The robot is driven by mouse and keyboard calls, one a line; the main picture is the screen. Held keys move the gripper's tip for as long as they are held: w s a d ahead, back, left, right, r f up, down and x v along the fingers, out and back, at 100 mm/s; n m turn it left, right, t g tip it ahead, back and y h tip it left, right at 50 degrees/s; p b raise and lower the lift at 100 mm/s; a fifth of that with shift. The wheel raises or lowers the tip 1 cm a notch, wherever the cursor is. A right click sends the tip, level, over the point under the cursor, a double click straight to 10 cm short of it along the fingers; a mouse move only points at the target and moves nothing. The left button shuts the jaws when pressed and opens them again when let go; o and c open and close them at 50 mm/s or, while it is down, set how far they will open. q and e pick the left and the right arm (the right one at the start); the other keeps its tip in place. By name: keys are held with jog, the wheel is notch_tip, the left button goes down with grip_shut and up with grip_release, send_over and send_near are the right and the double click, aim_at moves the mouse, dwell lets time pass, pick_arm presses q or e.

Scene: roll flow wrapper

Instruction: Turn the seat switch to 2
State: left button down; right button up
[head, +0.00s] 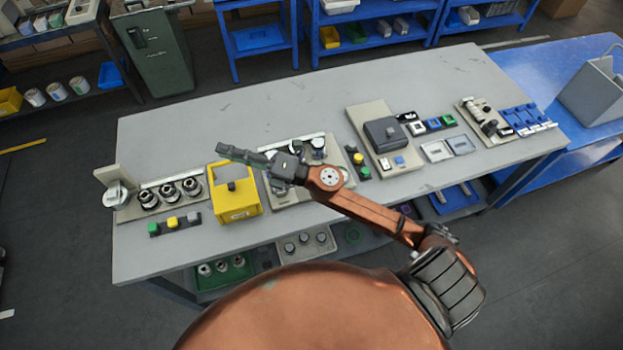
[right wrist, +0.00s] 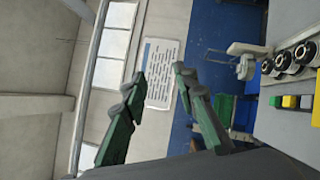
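No label for the seat switch is readable, so I cannot tell which control it is. A beige panel with dark round parts (head: 317,143) stands mid-bench, partly hidden by my right gripper. My right gripper (head: 232,153) reaches in from the right, above the bench and pointing left, its tips near the top of a yellow box (head: 235,200). In the right wrist view its two green fingers (right wrist: 162,84) are apart with nothing between them. My left gripper is out of view.
The grey bench (head: 230,110) also carries round black-and-silver fittings (head: 169,193), a button strip (head: 174,223), a dark grey box on a beige plate (head: 385,133) and blue parts (head: 525,120). Bare bench lies along the back left. Blue shelving (head: 262,38) stands behind.

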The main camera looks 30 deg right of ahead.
jog(key=s+a+f+n+g+y, duration=0.2)
jog(key=a+f+n+g, duration=0.1)
jog(key=a+n+g, duration=0.25)
jog(key=s+d+f+n+g+h, duration=0.1)
jog(key=d+f+n+g+h, duration=0.15)
jog(key=f+n, duration=0.35)
jog(key=s+d+f+n+g+h, duration=0.1)
jog(key=d+f+n+g+h, duration=0.2)
jog(key=f, duration=0.5)
jog(key=d+f+g+h, duration=0.1)
jog(key=d+h, duration=0.2)
jog(key=d, duration=0.4)
jog(key=w+d+f+n+g+h, duration=0.1)
jog(key=d+h, duration=0.3)
jog(key=d, duration=0.4)
jog(key=d+f+g+h, duration=0.1)
jog(key=d+h, duration=0.3)
jog(key=d, duration=0.4)
jog(key=shift+w+f+n, duration=0.25)
jog(key=shift+w+f, duration=0.05)
jog(key=shift+f, duration=0.55)
notch_tip(320, 180, down, 7)
jog(key=shift+f, duration=0.2)
jog(key=shift+c, duration=0.3)
jog(key=shift+a, duration=0.1)
grip_shut()
